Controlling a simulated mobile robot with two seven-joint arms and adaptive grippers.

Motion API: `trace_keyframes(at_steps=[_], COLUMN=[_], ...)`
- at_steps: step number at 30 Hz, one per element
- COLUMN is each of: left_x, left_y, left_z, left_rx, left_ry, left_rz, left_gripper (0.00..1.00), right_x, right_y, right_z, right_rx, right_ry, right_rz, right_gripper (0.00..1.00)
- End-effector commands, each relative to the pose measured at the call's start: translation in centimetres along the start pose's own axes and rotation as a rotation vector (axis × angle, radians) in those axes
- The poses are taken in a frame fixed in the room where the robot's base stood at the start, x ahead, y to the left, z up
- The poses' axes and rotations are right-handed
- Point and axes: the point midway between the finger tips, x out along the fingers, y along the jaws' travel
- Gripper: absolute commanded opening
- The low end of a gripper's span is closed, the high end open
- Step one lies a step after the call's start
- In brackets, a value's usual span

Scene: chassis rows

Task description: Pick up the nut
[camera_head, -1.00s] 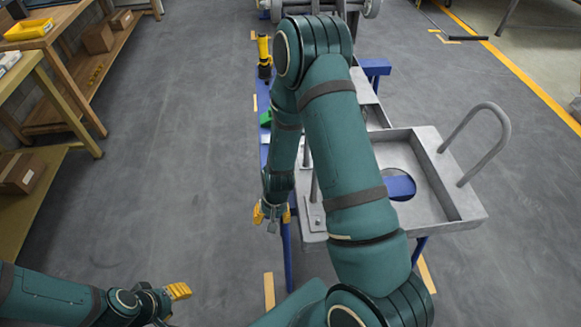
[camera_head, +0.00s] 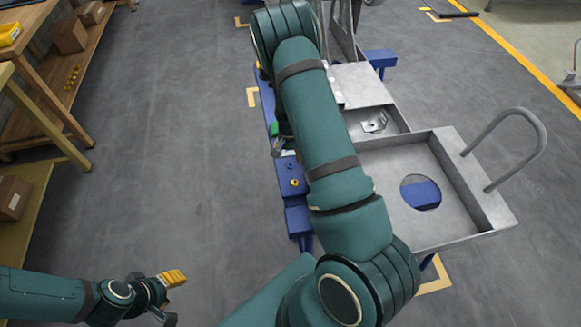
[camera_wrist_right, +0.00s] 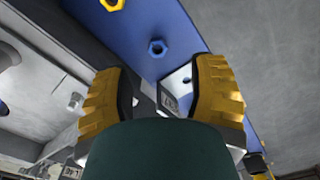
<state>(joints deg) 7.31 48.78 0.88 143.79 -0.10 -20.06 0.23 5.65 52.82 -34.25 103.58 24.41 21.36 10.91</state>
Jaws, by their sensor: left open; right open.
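A yellow nut (camera_head: 294,182) lies on the blue beam (camera_head: 298,215) beside the grey chassis; a yellow nut (camera_wrist_right: 113,4) also shows at the top edge of the right wrist view. My left gripper (camera_head: 172,296) is open and empty over the floor at lower left.
The grey chassis tray (camera_head: 478,212) with a round hole and a tall loop handle (camera_head: 535,120) stands right of my right arm. A metal bracket (camera_head: 375,122) lies in the compartment behind it. Wooden shelves (camera_head: 45,95) stand at far left. The floor between is clear.

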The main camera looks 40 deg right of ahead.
Motion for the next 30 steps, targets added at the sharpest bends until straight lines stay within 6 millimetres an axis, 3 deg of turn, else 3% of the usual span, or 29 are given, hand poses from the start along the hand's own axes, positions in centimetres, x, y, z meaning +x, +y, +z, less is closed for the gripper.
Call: trace_keyframes(at_steps=[5, 15, 23, 27, 28, 30], left_x=[0.3, 1.5, 1.4, 1.4, 1.4, 1.4], left_y=[-0.1, -0.6, -0.5, -0.5, -0.5, -0.5], left_z=[-0.1, -0.2, -0.2, -0.2, -0.2, -0.2], left_rx=[0.000, 0.001, 0.001, 0.001, 0.001, 0.001], left_ry=[0.002, 0.009, 0.009, 0.009, 0.009, 0.009], left_rz=[0.000, 0.000, 0.000, 0.000, 0.000, 0.000], left_gripper=[0.47, 0.47, 0.47, 0.47, 0.47, 0.47], right_x=[0.9, 5.3, 5.4, 5.4, 5.4, 5.4], right_y=[0.1, 0.5, 0.4, 0.4, 0.4, 0.4], right_z=[0.1, 0.3, 0.3, 0.3, 0.3, 0.3], right_rx=[-0.002, -0.001, -0.001, -0.002, -0.002, -0.002], right_ry=[0.000, 0.000, 0.001, 0.000, 0.000, 0.000], right_rz=[0.000, 0.001, 0.000, 0.000, 0.000, 0.000], right_gripper=[0.57, 0.57, 0.56, 0.07, 0.00, 0.00])
